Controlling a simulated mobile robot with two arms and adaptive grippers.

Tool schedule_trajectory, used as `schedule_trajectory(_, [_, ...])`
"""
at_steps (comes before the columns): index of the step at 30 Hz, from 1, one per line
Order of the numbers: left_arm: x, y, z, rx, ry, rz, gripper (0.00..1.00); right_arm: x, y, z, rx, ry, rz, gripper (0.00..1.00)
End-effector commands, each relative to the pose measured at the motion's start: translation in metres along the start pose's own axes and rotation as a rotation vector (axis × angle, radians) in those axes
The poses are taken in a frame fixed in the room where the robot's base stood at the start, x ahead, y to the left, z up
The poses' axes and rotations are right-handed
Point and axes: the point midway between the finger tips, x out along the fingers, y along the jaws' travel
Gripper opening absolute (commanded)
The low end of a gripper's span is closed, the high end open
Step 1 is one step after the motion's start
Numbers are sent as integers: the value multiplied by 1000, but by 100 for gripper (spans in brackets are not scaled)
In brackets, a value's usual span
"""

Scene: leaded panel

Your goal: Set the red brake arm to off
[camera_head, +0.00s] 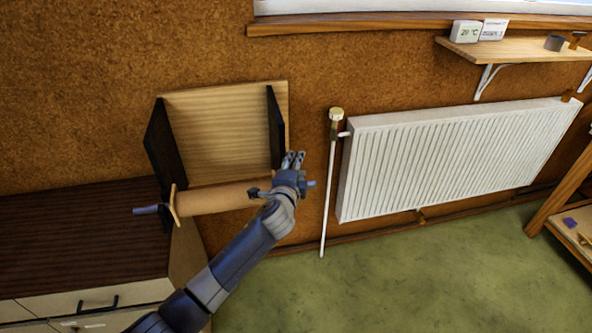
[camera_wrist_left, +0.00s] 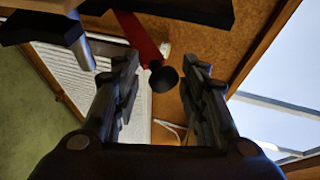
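The red brake arm (camera_wrist_left: 138,38) shows in the left wrist view, slanting down to a round dark knob (camera_wrist_left: 163,79). My left gripper (camera_wrist_left: 163,70) is open, and the knob appears between its two fingers; I cannot tell whether either finger touches it. In the head view my left gripper (camera_head: 293,158) is at the right end of a wall-mounted roller unit, by its right dark side plate (camera_head: 275,125). The red arm is not visible in the head view. My right gripper is in neither view.
The unit has a wooden back board (camera_head: 222,130), a left dark plate (camera_head: 164,150) and a light roller (camera_head: 222,198). A dark-topped cabinet (camera_head: 75,235) stands at left. A white pipe (camera_head: 328,200) and radiator (camera_head: 450,155) are close on the right. Green floor lies open below.

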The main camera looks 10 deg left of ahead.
Motion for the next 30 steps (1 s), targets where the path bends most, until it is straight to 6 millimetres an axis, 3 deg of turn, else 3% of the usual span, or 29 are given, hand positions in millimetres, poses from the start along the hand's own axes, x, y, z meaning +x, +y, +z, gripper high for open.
schedule_trajectory(14, [-9,7,0,-5,0,12,44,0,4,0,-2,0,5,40])
schedule_trajectory(30, [-91,5,0,-4,1,10,44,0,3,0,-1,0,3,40])
